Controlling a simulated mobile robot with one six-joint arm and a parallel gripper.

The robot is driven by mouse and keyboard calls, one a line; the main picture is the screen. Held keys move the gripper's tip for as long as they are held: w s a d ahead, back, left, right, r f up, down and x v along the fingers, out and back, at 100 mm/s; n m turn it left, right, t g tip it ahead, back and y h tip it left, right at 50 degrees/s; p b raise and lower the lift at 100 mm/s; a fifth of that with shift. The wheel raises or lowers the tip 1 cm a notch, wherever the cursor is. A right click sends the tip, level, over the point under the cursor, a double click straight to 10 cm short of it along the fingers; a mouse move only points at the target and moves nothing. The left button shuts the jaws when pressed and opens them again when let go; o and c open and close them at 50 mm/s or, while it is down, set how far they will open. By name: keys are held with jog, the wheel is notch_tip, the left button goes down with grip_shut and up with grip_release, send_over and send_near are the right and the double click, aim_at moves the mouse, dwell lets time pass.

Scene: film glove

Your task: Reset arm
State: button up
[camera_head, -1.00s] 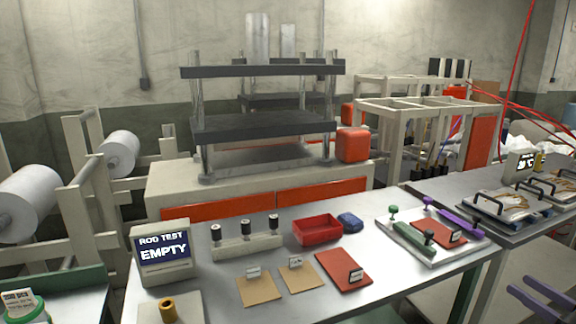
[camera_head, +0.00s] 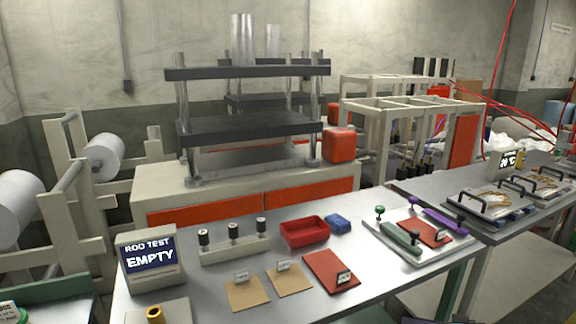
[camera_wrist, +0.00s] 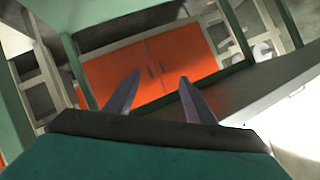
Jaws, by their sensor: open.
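My gripper (camera_wrist: 160,92) shows in the wrist view as two dark, pointed fingers standing well apart, with nothing between them. Beyond the fingers is an orange-red two-door cabinet front (camera_wrist: 155,70), with a green post to its left and a grey surface edge to its right. The gripper touches nothing that I can see. In the head view the gripper cannot be clearly made out. A small dark shape at the bottom edge is too cut off to identify.
A steel table holds a "ROD TEST EMPTY" display (camera_head: 150,259), a rod block (camera_head: 235,250), a red bin (camera_head: 304,231), a blue item (camera_head: 340,223), tan cards, a red plate (camera_head: 329,270) and a white tray (camera_head: 440,252). A press (camera_head: 245,130) stands behind. Another table is at right.

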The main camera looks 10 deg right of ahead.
jog(key=s+a+f+m+g+p, duration=0.15)
jog(key=a+f+g, duration=0.35)
jog(key=a+f, duration=0.55)
jog(key=s+a+f+g, duration=0.3)
jog(key=a+f+g, duration=0.1)
jog(key=a+f, duration=0.7)
jog(key=s+a+f+g+h+p, duration=0.1)
jog(key=s+a+f+g+h, duration=0.2)
jog(key=s, duration=0.7)
jog(key=s+a+f+n+g+h+p, duration=0.1)
jog(key=s+a+f+g+h, duration=0.3)
jog(key=s+a+f, duration=0.3)
notch_tip(320, 180, down, 2)
jog(key=s, duration=0.3)
jog(key=shift+a+f, duration=0.2)
jog(key=shift+a, duration=0.2)
